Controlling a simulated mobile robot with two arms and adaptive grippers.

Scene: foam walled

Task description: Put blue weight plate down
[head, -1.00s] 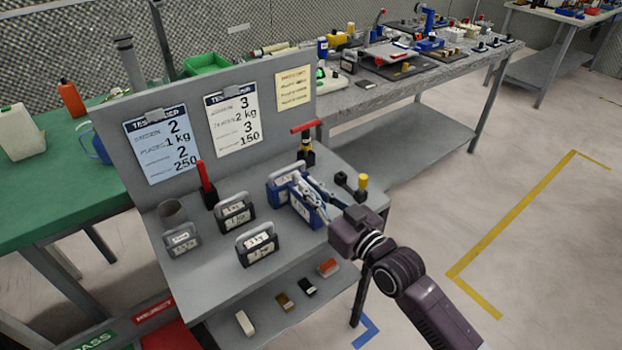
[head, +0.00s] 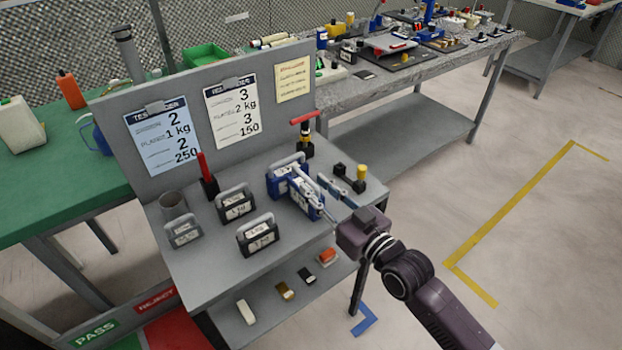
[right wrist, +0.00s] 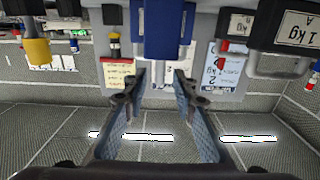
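A blue weight plate (head: 301,203) stands upright on the grey bench, close beside another blue plate (head: 277,184). My right gripper (head: 311,181) reaches in from the right; its two fingers are spread, one over the near blue plate and one to its right. In the right wrist view the open fingers (right wrist: 160,78) have a gap between them, with a blue plate (right wrist: 166,32) at their tips. Whether a finger still touches the plate I cannot tell. My left gripper is not in view.
The bench front (head: 215,270) is clear.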

